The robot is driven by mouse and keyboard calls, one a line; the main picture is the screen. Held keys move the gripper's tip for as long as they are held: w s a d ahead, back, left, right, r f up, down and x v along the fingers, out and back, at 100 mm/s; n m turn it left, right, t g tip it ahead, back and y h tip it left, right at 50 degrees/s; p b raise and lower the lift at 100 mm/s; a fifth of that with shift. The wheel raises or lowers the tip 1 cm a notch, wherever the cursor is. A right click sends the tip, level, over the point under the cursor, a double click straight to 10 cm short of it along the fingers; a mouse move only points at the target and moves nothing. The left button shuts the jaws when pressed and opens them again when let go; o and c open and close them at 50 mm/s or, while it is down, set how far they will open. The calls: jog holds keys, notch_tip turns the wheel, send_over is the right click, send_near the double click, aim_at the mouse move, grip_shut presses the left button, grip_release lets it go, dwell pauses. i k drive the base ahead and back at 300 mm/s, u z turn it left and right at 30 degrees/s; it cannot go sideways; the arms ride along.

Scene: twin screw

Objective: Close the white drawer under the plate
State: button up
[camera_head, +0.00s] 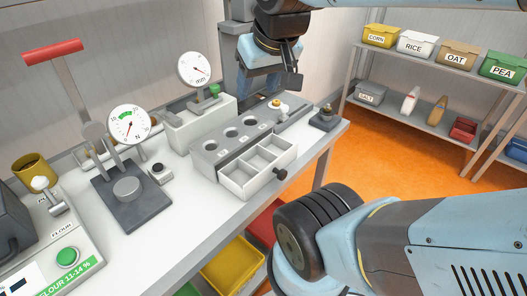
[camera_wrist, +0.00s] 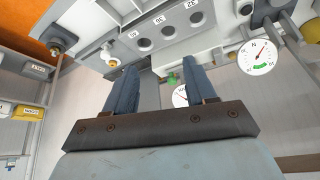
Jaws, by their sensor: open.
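The white drawer (camera_head: 252,182) stands pulled out from under the grey plate (camera_head: 217,148) in the head view. Its open top shows several empty compartments, and a dark round knob (camera_head: 280,174) sits on its front near the right end. The plate has a row of round holes and also shows upside down at the top of the wrist view (camera_wrist: 157,31). My gripper (camera_head: 286,82) is above the far right end of the plate, apart from the drawer and its knob. In the wrist view its two blue fingers (camera_wrist: 160,66) are spread with nothing between them.
Dial gauges (camera_head: 129,125) and (camera_head: 194,69) stand on the left and back of the white table. A small dark fixture (camera_head: 325,118) sits at the table's right corner. A yellow bin (camera_head: 233,264) is below the front edge. The space before the drawer is open.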

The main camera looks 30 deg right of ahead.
aim_at(249, 172)
jog(key=z, duration=0.65)
jog(key=k, duration=1.15)
jog(key=u, duration=0.65)
